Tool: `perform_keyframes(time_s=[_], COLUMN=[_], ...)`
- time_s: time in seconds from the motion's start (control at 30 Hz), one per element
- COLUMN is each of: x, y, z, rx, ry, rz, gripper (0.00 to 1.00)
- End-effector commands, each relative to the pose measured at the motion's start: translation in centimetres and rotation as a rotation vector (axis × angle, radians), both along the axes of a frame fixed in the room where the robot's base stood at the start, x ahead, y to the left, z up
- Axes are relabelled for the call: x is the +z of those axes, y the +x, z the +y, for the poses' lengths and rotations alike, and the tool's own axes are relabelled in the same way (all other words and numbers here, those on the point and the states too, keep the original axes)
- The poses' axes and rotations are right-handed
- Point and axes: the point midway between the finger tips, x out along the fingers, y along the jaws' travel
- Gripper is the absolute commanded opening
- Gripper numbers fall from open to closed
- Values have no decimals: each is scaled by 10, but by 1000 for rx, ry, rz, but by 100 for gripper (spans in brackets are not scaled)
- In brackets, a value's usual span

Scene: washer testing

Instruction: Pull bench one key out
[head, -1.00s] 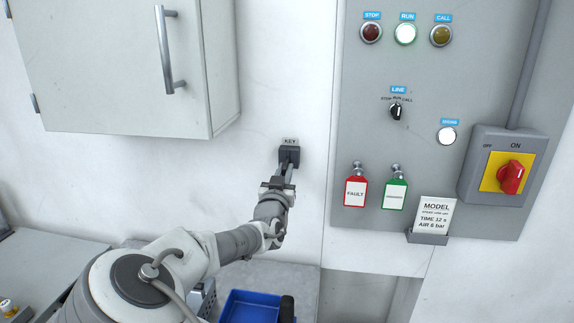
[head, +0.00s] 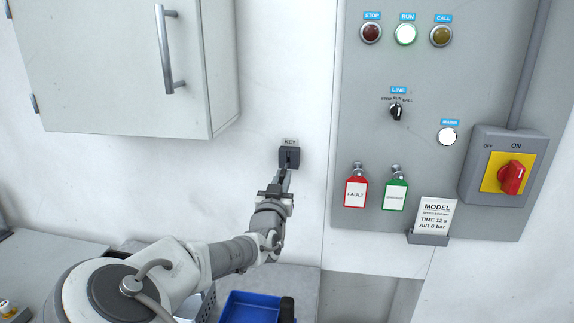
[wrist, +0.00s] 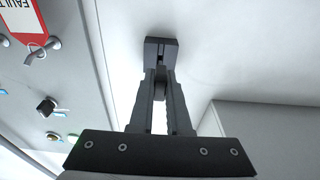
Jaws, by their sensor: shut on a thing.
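The dark key holder (head: 289,155) is fixed to the white wall under a small KEY label (head: 290,142). Its slot shows in its front face, and the holder is also at the top of the wrist view (wrist: 161,50). My gripper (head: 286,175) is just below and in front of the holder. In the wrist view, its two fingers (wrist: 160,95) are shut on a small dark key (wrist: 160,88). The fingers hide most of the key, and I cannot tell whether its tip is fully clear of the slot.
A grey control panel (head: 432,90) with lamps, tags and a red rotary switch (head: 511,177) is on the right. A wall cabinet (head: 110,75) hangs at the upper left. A blue bin (head: 250,307) sits below my arm. The wall around the holder is bare.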

Motion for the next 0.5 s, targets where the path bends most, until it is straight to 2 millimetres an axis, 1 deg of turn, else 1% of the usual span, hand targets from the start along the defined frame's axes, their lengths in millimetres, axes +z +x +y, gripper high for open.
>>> perform_keyframes(time_s=[0.17,0.5], x=[0,-5], y=[-3,-41], z=[1,9], rx=[1,1], ry=[1,2], rz=[0,1], gripper=[0,0])
